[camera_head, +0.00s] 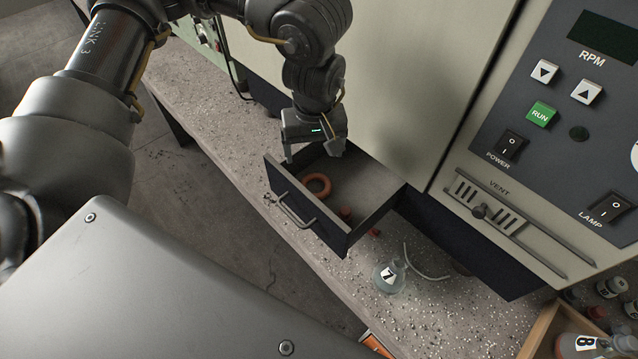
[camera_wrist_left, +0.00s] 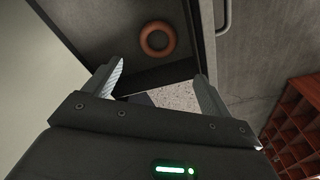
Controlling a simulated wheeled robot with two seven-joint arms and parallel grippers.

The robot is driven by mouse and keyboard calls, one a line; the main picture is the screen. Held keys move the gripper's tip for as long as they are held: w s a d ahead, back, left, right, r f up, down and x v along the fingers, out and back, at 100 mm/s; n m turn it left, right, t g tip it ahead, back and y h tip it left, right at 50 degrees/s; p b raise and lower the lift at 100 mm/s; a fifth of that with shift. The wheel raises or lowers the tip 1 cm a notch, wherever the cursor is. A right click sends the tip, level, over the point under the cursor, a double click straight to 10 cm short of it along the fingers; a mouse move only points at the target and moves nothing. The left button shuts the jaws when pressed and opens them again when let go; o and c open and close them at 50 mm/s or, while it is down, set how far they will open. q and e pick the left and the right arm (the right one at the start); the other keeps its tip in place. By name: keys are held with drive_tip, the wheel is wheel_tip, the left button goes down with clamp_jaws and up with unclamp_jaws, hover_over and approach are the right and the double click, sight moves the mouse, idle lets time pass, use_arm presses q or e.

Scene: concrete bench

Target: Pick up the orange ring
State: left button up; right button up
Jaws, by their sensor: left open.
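The orange ring (camera_head: 317,185) lies flat inside an open drawer (camera_head: 306,222) in the head view. It also shows in the left wrist view (camera_wrist_left: 157,39), beyond the fingertips, on the dark drawer floor. My left gripper (camera_head: 312,153) is open and empty above the back-left part of the drawer, up and apart from the ring. In the left wrist view its two fingers (camera_wrist_left: 160,76) stand wide apart with nothing between them. My right gripper does not show.
The drawer handle (camera_head: 291,212) sticks out in front. A flask marked 7 (camera_head: 389,276) and a curved tube (camera_head: 425,263) are on the speckled bench. The control panel (camera_head: 560,110) rises at right.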

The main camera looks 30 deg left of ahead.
use_arm(q)
wheel_tip(320, 180, down, 2)
drive_tip(key=b, duration=0.2)
approach(315, 188)
drive_tip(key=shift+a+f, duration=0.1)
drive_tip(key=shift+f, duration=0.2)
drive_tip(key=shift+w+f, duration=0.1)
drive_tip(key=shift+f, duration=0.35)
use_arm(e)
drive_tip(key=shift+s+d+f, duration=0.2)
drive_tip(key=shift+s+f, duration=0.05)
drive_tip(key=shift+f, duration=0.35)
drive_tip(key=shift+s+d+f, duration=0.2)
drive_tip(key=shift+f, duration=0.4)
use_arm(q)
drive_tip(key=f, duration=0.3)
drive_tip(key=f+p, duration=0.1)
drive_tip(key=shift+w+f, duration=0.15)
drive_tip(key=shift+w, duration=0.1)
drive_tip(key=shift+a+f, duration=0.1)
drive_tip(key=shift+f, duration=0.3)
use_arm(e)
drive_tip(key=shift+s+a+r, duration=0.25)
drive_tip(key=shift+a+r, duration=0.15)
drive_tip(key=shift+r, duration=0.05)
use_arm(q)
drive_tip(key=c, duration=0.8)
drive_tip(key=shift+c, duration=0.2)
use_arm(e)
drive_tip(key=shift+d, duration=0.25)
